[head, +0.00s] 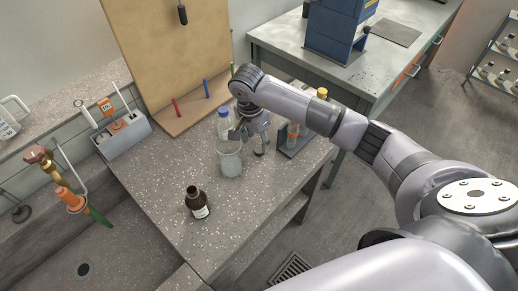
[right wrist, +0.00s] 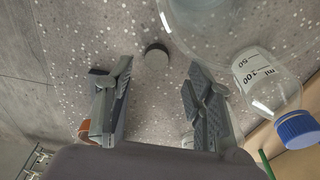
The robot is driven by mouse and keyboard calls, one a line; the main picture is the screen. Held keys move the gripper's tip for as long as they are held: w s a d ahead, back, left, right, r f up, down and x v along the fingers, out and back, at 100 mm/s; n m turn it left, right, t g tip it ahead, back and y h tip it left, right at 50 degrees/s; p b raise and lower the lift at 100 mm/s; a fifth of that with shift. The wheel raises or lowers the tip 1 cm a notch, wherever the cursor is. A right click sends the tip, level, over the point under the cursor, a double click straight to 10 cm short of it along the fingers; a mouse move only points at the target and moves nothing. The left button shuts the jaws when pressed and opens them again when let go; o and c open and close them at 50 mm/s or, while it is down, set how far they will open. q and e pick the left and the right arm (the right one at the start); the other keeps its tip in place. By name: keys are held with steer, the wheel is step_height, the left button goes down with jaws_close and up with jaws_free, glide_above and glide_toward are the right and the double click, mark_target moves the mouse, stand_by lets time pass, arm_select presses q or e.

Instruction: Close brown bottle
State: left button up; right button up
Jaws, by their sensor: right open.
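The brown bottle (head: 197,203) stands upright on the speckled bench, with a white label and no cap visible on its dark neck. A small dark round cap (right wrist: 155,55) lies on the bench; in the head view it shows as a small dark spot (head: 259,152) below my right gripper. My right gripper (head: 252,137) is open and empty, behind and to the right of the bottle. In the right wrist view the cap lies just beyond and between the two spread fingers (right wrist: 158,75). My left gripper is not in view.
A glass beaker (head: 229,159) stands close to the left of my right gripper. A clear bottle with a blue cap (head: 224,125) stands behind it. A rack with a yellow-capped item (head: 293,138) is to the right. A sink (head: 85,250) lies left; the bench around the brown bottle is clear.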

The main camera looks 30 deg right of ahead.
mark_target(259, 150)
steer(key=shift+s+d+f+p, duration=0.1)
steer(key=shift+d+f+p, duration=0.1)
steer(key=shift+f, duration=0.75)
steer(key=shift+d+f+p, duration=0.15)
steer(key=shift+f+p, duration=0.05)
steer(key=shift+f, duration=0.7)
steer(key=c, duration=0.8)
